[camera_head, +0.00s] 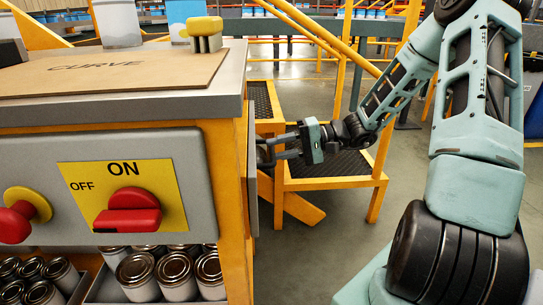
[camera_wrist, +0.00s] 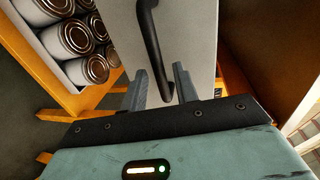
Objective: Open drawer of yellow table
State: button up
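The yellow table (camera_head: 235,215) has a grey top and fills the left of the head view. Its drawer front (camera_head: 252,165) shows edge-on at its right side; in the wrist view the pale grey drawer front (camera_wrist: 195,30) faces me with a curved black handle (camera_wrist: 153,45). My gripper (camera_head: 268,150) is at this side of the table. In the wrist view its two fingers (camera_wrist: 161,80) are apart, one on each side of the handle's near end, with visible gaps. I cannot tell whether either finger touches the handle, nor how far out the drawer is.
A red ON/OFF switch (camera_head: 130,210) and a red and yellow knob (camera_head: 20,215) are on the table's front. Several cans (camera_head: 175,272) sit below. A yellow step stand (camera_head: 325,182) is close behind my gripper. The floor (camera_head: 310,250) before it is clear.

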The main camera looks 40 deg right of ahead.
jog(key=shift+x, duration=1.05)
grip_shut()
jog(key=f+p+v, duration=0.2)
jog(key=p+v, duration=0.2)
jog(key=v, duration=0.6)
jog(key=f+p+v, duration=0.2)
jog(key=p+v, duration=0.2)
jog(key=v, duration=0.7)
jog(key=shift+s+d, duration=0.35)
jog(key=shift+d, duration=0.25)
jog(key=shift+f, duration=0.1)
grip_release()
jog(key=p+v, duration=0.3)
jog(key=v, duration=1.4)
